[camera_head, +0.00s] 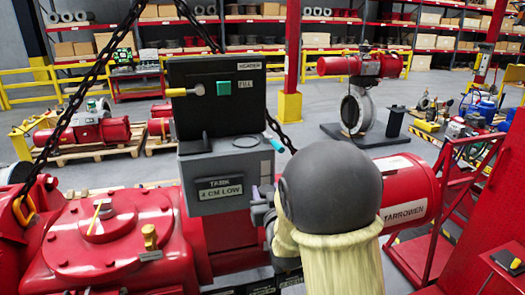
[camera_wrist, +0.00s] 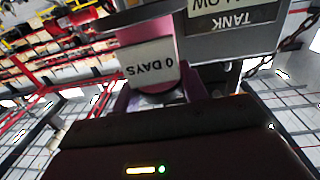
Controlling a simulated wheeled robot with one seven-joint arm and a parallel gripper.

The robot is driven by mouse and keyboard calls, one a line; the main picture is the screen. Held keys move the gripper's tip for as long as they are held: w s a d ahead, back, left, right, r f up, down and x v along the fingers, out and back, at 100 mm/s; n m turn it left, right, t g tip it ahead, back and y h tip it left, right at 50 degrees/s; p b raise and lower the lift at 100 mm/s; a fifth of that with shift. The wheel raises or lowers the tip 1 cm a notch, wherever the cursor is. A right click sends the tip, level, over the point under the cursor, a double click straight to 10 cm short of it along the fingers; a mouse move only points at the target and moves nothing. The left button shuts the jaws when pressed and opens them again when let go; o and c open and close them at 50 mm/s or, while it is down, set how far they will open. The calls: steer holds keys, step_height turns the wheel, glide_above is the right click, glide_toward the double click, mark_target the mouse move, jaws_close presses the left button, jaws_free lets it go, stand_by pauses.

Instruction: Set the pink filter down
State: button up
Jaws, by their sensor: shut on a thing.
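The pink filter (camera_wrist: 150,66) shows in the wrist view, with a white label reading "0 DAYS" upside down. My gripper (camera_wrist: 160,97) is shut on it, with one finger on each side. In the head view my gripper (camera_head: 262,208) is mostly hidden behind my own arm, beside the dark control box (camera_head: 222,140), and I cannot make out the filter there. The box's "TANK 4 CM LOW" plate (camera_head: 220,189) faces me. The same plate shows upside down in the wrist view (camera_wrist: 235,18), close to the filter. I cannot tell whether the filter touches anything.
The large red actuator housing (camera_head: 110,245) fills the lower left, with a hanging chain (camera_head: 85,85) over it. A red cylinder (camera_head: 405,190) lies right of my arm. A red stand with steps (camera_head: 450,215) is at the right. The grey floor behind is partly open.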

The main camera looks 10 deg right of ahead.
steer(key=s+d+f+b, duration=0.1)
steer(key=f+b, duration=0.4)
steer(key=f, duration=1.2)
steer(key=s+d+f+b, duration=0.1)
steer(key=f+b, duration=0.5)
steer(key=f, duration=1.1)
steer(key=s+d+f+h+b, duration=0.1)
steer(key=s+f+b, duration=0.2)
steer(key=f, duration=1.4)
steer(key=b, duration=0.3)
steer(key=shift+s+d+m, duration=0.25)
steer(key=shift+s+m, duration=0.05)
steer(key=shift+s, duration=0.05)
steer(key=shift+f, duration=0.1)
